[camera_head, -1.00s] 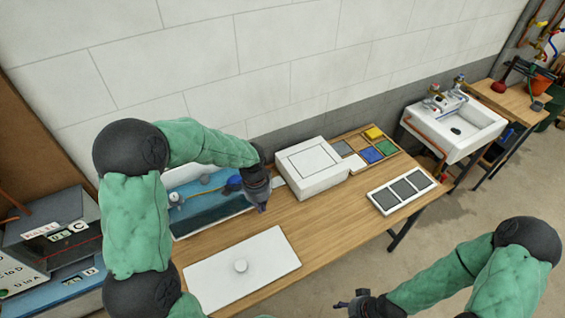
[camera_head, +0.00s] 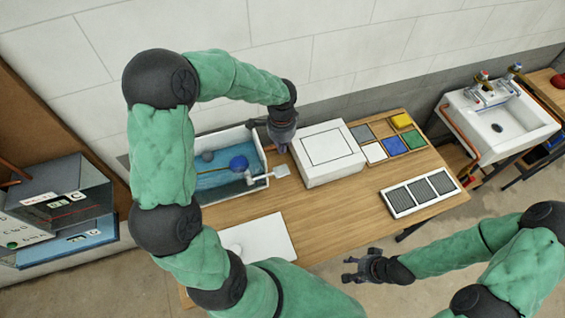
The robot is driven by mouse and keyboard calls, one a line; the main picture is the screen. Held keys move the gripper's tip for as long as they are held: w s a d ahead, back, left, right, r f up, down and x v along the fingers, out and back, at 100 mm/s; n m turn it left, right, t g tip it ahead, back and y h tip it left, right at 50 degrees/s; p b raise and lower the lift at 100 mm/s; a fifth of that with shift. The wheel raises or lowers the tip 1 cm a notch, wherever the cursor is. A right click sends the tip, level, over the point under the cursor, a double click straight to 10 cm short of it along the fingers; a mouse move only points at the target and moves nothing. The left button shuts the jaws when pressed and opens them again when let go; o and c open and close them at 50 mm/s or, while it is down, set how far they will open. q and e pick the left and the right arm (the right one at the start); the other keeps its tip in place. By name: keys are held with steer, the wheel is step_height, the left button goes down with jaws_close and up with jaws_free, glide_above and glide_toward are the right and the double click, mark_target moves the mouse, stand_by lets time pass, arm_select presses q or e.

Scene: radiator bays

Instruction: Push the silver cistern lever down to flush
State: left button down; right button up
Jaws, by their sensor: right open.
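The open cistern (camera_head: 207,189) stands on the wooden bench, with blue water and a blue float ball (camera_head: 238,163) inside. The silver lever (camera_head: 281,171) sticks out from its right end, next to a white box. My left gripper (camera_head: 281,150) points down just behind the lever, on the wall side, and seems apart from it. Its fingers are small and dark, so I cannot tell whether they are open. My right gripper (camera_head: 356,268) is open and empty in front of the bench, far from the cistern.
The white box (camera_head: 327,153) stands close to the right of the lever. Coloured tiles (camera_head: 390,146) and a grey-panelled tray (camera_head: 420,191) lie further right. A white lid (camera_head: 262,240) lies in front of the cistern, partly behind my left arm. A sink (camera_head: 497,118) stands at the right.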

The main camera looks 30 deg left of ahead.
mark_target(282, 173)
arm_select(q)
step_height(282, 173, down, 14)
steer(key=shift+r+p, duration=0.1)
steer(key=shift+p, duration=0.45)
